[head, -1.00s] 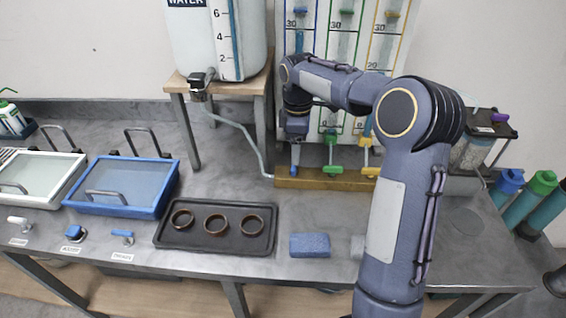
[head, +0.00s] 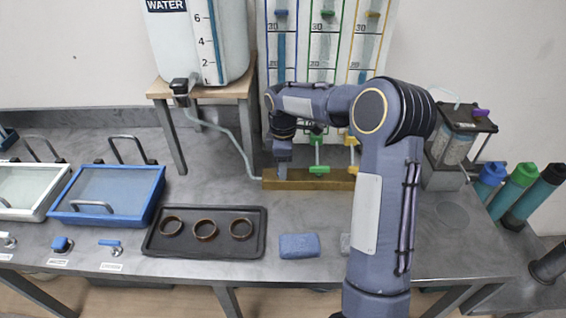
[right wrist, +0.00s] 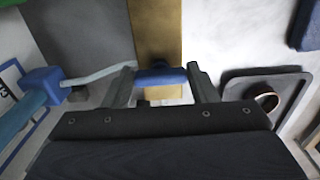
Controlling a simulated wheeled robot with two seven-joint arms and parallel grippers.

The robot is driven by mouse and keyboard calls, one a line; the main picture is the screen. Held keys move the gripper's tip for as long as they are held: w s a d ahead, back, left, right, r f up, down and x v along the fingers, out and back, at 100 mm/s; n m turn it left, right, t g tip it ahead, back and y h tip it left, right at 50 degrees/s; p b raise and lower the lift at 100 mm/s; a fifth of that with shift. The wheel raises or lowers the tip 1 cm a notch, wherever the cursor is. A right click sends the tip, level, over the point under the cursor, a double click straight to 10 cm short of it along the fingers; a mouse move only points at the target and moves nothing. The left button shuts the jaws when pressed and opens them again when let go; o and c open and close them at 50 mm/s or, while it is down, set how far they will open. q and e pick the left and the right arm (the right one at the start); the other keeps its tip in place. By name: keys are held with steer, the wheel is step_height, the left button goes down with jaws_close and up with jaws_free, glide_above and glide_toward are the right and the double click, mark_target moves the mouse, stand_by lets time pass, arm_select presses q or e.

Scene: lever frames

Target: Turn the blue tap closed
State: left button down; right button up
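My right gripper (head: 283,160) is down at the blue tap, at the left end of the wooden rail below the gauge board. In the head view the gripper hides most of this tap. The right wrist view shows its blue handle (right wrist: 160,77) between the two fingertips (right wrist: 161,80), one finger at each end of the visible part. I see no clear gap there, but cannot tell whether the fingers press on it. A green tap (head: 319,162) and a yellow tap (head: 352,160) sit farther right on the rail. My left gripper is not in view.
A black tray (head: 150,246) with brown rings lies left of the rail. A blue sponge (head: 299,246) lies in front. A water tank (head: 200,45) stands on a wooden stand at the back left. A clear container (head: 455,145) stands to the right.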

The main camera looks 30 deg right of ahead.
steer(key=shift+c, duration=1.2)
steer(key=m, duration=0.4)
steer(key=shift+a, duration=0.1)
steer(key=m, duration=0.4)
steer(key=shift+s+a+m, duration=0.1)
steer(key=shift+s+m, duration=0.05)
steer(key=shift+m, duration=0.15)
steer(key=m, duration=0.5)
steer(key=shift+a+r+p, duration=0.1)
steer(key=shift+a+p, duration=0.05)
steer(key=shift+p, duration=0.2)
steer(key=shift+m, duration=2.1)
